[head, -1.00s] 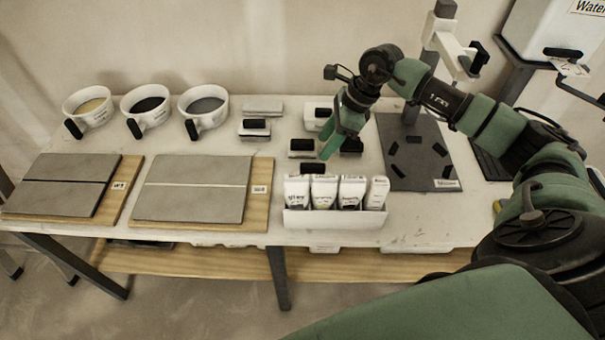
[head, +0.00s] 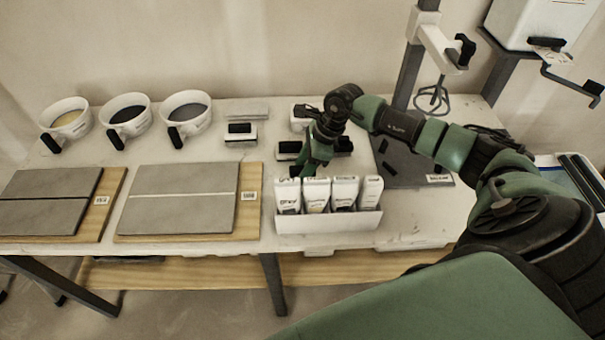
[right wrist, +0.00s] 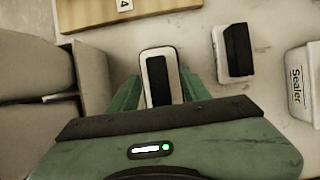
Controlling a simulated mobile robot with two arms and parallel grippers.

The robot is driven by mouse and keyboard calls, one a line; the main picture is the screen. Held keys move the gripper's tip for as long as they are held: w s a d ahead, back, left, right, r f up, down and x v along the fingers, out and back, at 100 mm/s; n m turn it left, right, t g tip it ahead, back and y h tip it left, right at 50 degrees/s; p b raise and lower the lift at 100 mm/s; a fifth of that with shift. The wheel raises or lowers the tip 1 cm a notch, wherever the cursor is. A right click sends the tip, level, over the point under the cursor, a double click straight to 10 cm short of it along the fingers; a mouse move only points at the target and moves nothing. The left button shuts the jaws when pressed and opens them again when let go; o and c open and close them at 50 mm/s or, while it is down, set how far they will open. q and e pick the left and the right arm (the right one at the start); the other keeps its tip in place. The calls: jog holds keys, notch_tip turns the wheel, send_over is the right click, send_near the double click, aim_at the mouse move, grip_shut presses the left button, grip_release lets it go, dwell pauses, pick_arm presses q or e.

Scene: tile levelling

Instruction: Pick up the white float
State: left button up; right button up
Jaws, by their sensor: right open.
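A white float (right wrist: 161,73) with a black handle lies between the spread fingers of my right gripper (right wrist: 160,92) in the right wrist view. In the head view this float (head: 290,148) sits on the table behind the box of tubes, partly hidden by the gripper. My right gripper (head: 312,168) is open and points down beside it. I cannot tell whether the fingers touch the float. A similar float (right wrist: 233,51) lies apart in the right wrist view. My left gripper is not in view.
A white box of tubes (head: 328,221) stands close in front of the gripper. Tiled boards (head: 249,211) lie to the left, with handled pots (head: 187,118) behind. More float-like tools sit around the gripper. A dark mat (head: 420,168) with a stand is at the right.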

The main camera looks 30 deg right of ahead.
aim_at(302, 168)
jog(key=shift+f, duration=0.2)
grip_shut()
jog(key=shift+r, duration=0.1)
jog(key=shift+r, duration=0.1)
notch_tip(302, 168, up, 20)
jog(key=b, duration=0.3)
jog(key=shift+w+a, duration=0.1)
